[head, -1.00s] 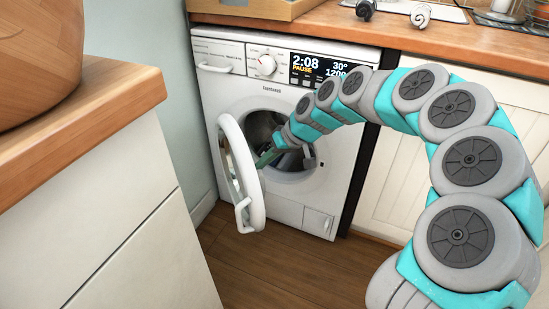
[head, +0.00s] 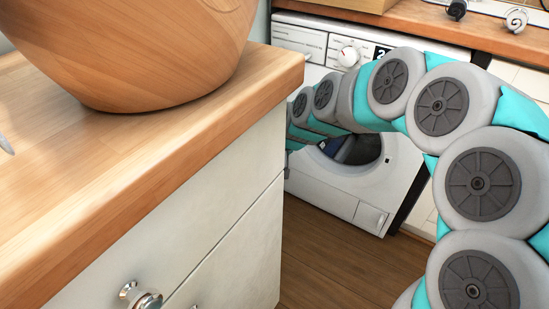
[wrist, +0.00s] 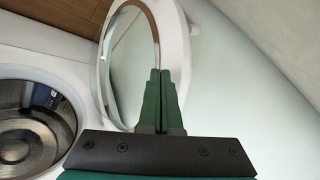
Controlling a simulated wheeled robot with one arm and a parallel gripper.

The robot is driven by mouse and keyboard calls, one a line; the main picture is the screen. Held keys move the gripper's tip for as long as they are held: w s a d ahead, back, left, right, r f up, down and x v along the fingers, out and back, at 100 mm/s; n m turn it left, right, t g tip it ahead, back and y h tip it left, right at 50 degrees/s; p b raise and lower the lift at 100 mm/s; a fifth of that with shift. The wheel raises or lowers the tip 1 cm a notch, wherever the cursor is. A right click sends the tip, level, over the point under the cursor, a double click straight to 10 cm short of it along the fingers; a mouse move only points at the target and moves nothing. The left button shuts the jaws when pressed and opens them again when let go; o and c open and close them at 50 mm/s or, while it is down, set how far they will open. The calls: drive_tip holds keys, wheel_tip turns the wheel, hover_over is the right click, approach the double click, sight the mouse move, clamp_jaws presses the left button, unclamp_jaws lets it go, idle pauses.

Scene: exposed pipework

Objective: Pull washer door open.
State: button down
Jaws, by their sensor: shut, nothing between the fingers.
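The white washer (head: 340,185) stands beyond the wooden counter in the head view, partly covered by my arm. Its round drum opening (head: 358,148) is uncovered. In the wrist view the washer front (wrist: 60,75) and the metal drum (wrist: 40,135) are at the left. The open door (wrist: 175,50), a white ring with glass, stands swung out from the opening at the top middle. My gripper (wrist: 160,72) has its green fingers together, in front of the inner side of the door ring. Whether they touch it is unclear. In the head view the door and gripper are hidden behind the counter and arm.
A wooden counter (head: 150,140) with pale drawers (head: 190,240) fills the left and stands close to my arm. A large wooden bowl (head: 140,50) sits on it. A pale wall (wrist: 245,80) is behind the door. Brown floor (head: 345,265) is clear before the washer.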

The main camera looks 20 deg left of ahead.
drive_tip(key=shift+w+a, duration=0.1)
drive_tip(key=shift+a, duration=2.2)
drive_tip(key=shift+r, duration=0.1)
